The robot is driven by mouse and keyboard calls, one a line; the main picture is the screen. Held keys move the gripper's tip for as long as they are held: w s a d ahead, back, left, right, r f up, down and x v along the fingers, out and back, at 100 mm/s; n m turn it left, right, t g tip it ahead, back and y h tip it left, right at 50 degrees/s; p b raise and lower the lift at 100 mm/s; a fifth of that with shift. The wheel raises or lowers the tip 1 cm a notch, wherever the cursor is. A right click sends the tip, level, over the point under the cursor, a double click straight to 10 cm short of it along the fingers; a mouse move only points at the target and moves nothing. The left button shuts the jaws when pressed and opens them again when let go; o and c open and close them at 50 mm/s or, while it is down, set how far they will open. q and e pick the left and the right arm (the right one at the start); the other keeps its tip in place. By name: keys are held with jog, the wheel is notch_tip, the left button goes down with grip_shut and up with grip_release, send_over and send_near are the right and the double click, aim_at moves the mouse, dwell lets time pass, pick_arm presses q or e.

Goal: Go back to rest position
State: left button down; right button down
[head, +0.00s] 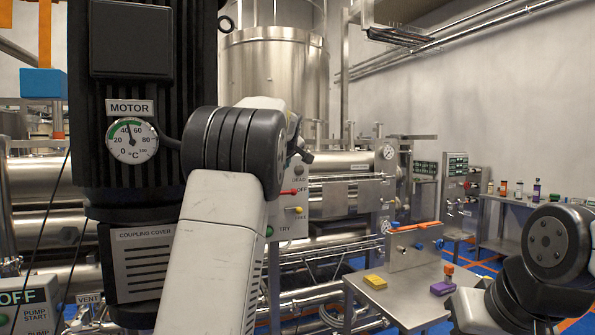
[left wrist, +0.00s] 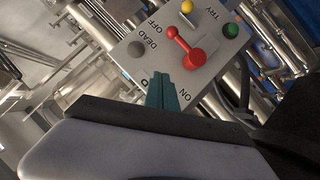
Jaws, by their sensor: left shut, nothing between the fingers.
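My left arm (head: 215,240) rises through the middle of the head view, in front of a large black motor housing (head: 87,140). My left gripper shows in the left wrist view as teal fingertips (left wrist: 165,92), shut and empty. It is close in front of a grey switch panel (left wrist: 215,75) with a red lever (left wrist: 190,52) and yellow, green and grey knobs. I cannot tell if the fingertips touch the panel. In the head view the gripper is mostly hidden behind my arm's dark joint. My right arm (head: 545,250) is at the lower right; its gripper is out of view.
A metal table (head: 385,300) with a yellow block (head: 375,282) and a purple block (head: 443,287) stands at the lower right. A shelf with several bottles (head: 520,203) is behind. Steel tanks and pipes crowd the middle. A pump start box (head: 30,303) is at the lower left.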

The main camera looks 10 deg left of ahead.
pick_arm(q)
jog(key=shift+s+d+r, duration=0.1)
jog(key=shift+s+r, duration=0.05)
jog(key=shift+s, duration=0.1)
jog(key=s+a+f+m+g+h, duration=0.1)
jog(key=s+f+h, duration=0.1)
jog(key=s+f, duration=0.35)
jog(key=s+a+f+m+g+h, duration=0.1)
jog(key=s+f+g, duration=0.1)
jog(key=s, duration=0.7)
jog(key=s+d+f+m+g+h, duration=0.1)
jog(key=s+d+f+m, duration=0.2)
jog(key=s, duration=0.7)
jog(key=s+d+f+m+g, duration=0.1)
jog(key=s+d+f+m, duration=0.2)
jog(key=s+f, duration=0.4)
jog(key=s+d+f+m+g+h, duration=0.1)
jog(key=s+d+f+m, duration=0.2)
jog(key=s, duration=1.1)
notch_tip(320, 180, down, 3)
jog(key=shift+s+d+r+h, duration=0.15)
jog(key=shift+s+d+h, duration=0.2)
jog(key=shift+d, duration=0.85)
